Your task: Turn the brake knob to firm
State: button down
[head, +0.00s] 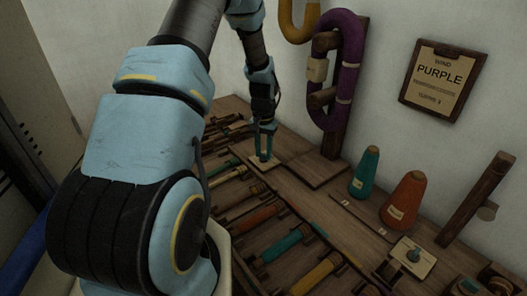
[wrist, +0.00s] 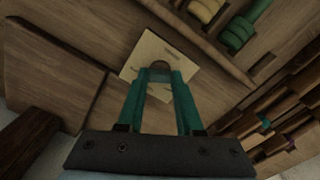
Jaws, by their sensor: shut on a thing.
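The brake knob (wrist: 160,65) is a small dark round piece on a cream plate (wrist: 144,52) on the wooden table; the plate's marks are too small to read. My gripper (wrist: 160,72) points down at the plate, its teal fingers closed around the knob. In the head view my gripper (head: 264,158) stands over the cream plate (head: 257,165) at the back of the table. The knob is hidden behind the fingers there, and I cannot tell which way it is turned.
Rows of bobbins (head: 258,217) lie left and in front. A teal cone (head: 365,172) and an orange cone (head: 404,200) stand right. Purple yarn (head: 349,65) hangs on a post behind my gripper. A wall sign (head: 440,80) reads PURPLE.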

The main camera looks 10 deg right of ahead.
aim_at(263, 154)
jog(key=c, duration=0.6)
grip_release()
jog(key=shift+o, duration=0.2)
jog(key=shift+r, duration=0.1)
notch_tip(263, 154, up, 11)
jog(key=b, duration=0.1)
jog(key=shift+f, duration=0.2)
jog(key=s+a+r+n+p, duration=0.2)
jog(key=s+a+r, duration=0.4)
jog(key=s, duration=0.3)
jog(key=s+a+r+n+t+p, duration=0.1)
jog(key=s+a+r+n+p, duration=0.1)
jog(key=s+a+r, duration=0.5)
jog(key=s+a+p, duration=0.1)
jog(key=s, duration=0.1)
jog(key=shift+s+a+n+t+p, duration=0.3)
jog(key=shift+a+n+p, duration=0.1)
